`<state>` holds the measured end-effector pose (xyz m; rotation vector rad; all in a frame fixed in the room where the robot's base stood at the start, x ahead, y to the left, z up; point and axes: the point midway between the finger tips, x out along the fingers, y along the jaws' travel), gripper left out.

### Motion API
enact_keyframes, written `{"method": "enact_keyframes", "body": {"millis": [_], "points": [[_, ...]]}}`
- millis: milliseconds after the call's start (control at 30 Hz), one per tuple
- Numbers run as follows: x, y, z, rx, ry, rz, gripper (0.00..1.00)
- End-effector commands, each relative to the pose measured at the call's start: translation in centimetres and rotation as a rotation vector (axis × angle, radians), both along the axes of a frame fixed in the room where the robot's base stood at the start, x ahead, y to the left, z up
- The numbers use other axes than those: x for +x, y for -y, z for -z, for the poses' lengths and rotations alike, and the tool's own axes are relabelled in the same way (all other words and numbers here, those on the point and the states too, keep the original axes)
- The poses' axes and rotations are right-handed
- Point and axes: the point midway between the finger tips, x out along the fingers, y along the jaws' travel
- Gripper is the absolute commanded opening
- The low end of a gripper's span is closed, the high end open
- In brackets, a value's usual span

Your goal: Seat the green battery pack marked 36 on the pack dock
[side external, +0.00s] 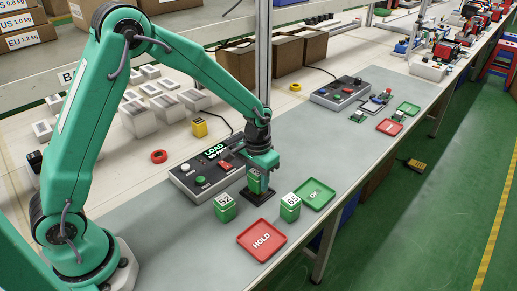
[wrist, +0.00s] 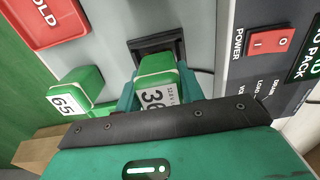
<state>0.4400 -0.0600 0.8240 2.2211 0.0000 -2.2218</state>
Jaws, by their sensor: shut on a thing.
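The green battery pack marked 36 (wrist: 155,94) has a white top label and sits between my gripper's fingers (wrist: 158,84) in the wrist view. My gripper (side external: 260,168) is shut on the pack (side external: 257,183), which is upright in the side view. The black pack dock (side external: 262,199) is a square base directly under the pack. In the wrist view the dock (wrist: 146,45) shows just beyond the pack. The pack's lower end is at or just above the dock; I cannot tell whether it touches or is fully down.
Green packs marked 52 (side external: 225,208) and 65 (side external: 290,207) stand close to the dock. A red HOLD tray (side external: 262,253) lies in front and a green OK tray (side external: 324,187) to the right. The grey control box (side external: 190,180) stands behind left, beside my gripper.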

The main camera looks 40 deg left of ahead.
Motion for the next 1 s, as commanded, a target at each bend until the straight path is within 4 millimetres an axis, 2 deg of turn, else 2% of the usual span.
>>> {"method": "enact_keyframes", "body": {"millis": [1000], "points": [[0.02, 0.0, 0.6, 0.0, 0.001, 0.0, 0.1]]}}
